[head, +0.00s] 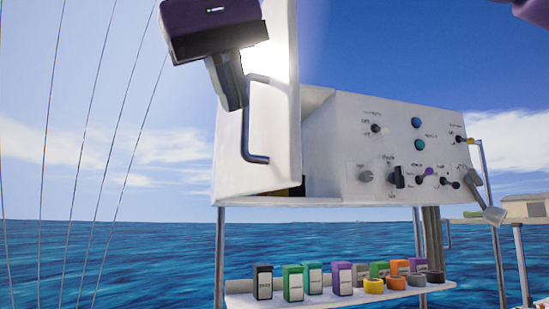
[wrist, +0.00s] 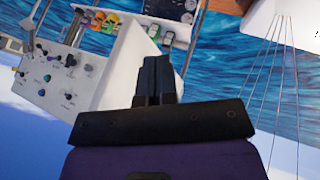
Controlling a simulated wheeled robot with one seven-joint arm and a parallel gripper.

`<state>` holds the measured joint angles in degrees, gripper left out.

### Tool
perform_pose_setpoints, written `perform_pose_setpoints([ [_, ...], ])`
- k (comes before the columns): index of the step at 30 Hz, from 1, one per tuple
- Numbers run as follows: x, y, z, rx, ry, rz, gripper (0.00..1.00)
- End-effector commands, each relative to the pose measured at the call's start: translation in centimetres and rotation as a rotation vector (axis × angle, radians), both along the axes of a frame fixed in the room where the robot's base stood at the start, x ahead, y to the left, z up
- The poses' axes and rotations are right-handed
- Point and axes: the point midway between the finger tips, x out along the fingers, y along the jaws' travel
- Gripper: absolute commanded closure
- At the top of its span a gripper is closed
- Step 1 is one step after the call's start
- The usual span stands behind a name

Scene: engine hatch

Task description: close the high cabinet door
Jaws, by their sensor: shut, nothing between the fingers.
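The high white cabinet (head: 355,145) stands above the shelf in the head view. Its white door (head: 276,150) is swung open at the left, with a gap into the cabinet behind it. A dark bar handle (head: 247,140) is on the door. My gripper (head: 236,106) is at the door's upper left, just left of the handle, pointing down, and its fingers are together and empty. Whether it touches the door is unclear. In the wrist view my gripper (wrist: 157,58) shows its closed dark fingers with a white panel beside them; the handle cannot be made out there.
The cabinet's control panel (head: 400,150) has several knobs and switches. Below, a white shelf (head: 240,300) holds several coloured boxes and rolls. A grey lever (head: 484,200) sticks out at the right. Thin cables (head: 90,130) run at the left, with open air between them and the door.

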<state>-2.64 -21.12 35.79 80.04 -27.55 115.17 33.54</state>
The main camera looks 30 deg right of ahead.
Motion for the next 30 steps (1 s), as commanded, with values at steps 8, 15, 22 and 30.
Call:
perform_pose_setpoints([
  [8, 0.3, -0.4, -0.7, 0.0, 0.0, 0.002, 1.0],
  [15, 0.5, -0.9, -1.3, 0.001, 0.0, 0.002, 1.0],
  [22, 0.8, -1.1, -2.0, 0.0, 0.001, 0.003, 1.0],
  [30, 1.1, -1.6, -2.7, -0.001, 0.001, 0.003, 1.0],
])
